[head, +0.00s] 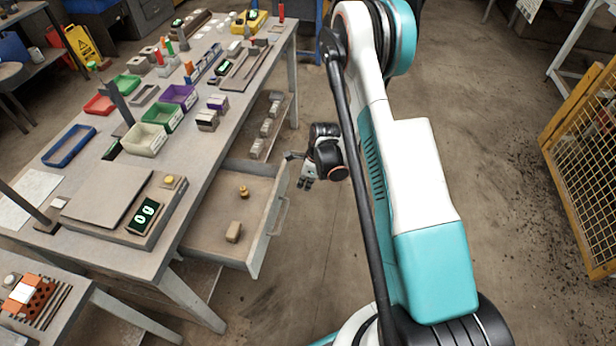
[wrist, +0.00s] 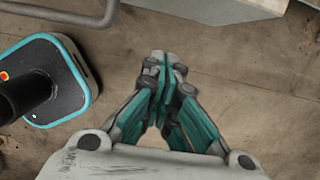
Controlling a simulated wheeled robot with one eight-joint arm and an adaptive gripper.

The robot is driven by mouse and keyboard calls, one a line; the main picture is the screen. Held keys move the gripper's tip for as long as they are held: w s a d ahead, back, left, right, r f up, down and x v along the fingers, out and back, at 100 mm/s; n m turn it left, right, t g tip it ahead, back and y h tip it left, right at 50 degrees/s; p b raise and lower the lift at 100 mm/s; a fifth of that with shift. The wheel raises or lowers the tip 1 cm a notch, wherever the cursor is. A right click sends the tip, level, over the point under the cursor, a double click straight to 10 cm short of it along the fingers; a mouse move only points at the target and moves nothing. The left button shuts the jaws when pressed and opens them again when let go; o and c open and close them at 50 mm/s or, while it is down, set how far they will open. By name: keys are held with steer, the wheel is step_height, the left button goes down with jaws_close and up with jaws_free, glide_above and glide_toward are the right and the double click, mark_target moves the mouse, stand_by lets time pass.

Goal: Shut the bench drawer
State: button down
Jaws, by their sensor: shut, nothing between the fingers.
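The bench drawer (head: 210,222) is pulled well out from under the workbench. Its front panel (head: 267,235) carries a bar handle (head: 279,217). A small brass-coloured piece and a tan block lie inside. My gripper (head: 306,184) is shut and empty, just to the right of the drawer's far front corner, outside the drawer. In the head view it looks apart from the front panel. The wrist view shows the closed fingers (wrist: 164,62) over bare floor. A grey tube, apparently the handle (wrist: 65,15), crosses the top left there, with a pale edge at top right.
The workbench top (head: 205,150) holds coloured bins, a scale (head: 146,216) and small parts. A tan block (head: 233,232) and brass piece (head: 243,191) sit in the drawer. A yellow mesh fence (head: 585,150) stands far right.

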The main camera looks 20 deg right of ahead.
steer(key=shift+w+a+f, duration=0.25)
steer(key=shift+w+a, duration=0.35)
steer(key=shift+a, duration=0.3)
steer(key=shift+w+a+f, duration=0.2)
steer(key=shift+w+a, duration=0.4)
steer(key=shift+a, duration=0.25)
steer(key=b, duration=0.4)
glide_above(243, 184)
steer(key=shift+a, duration=0.1)
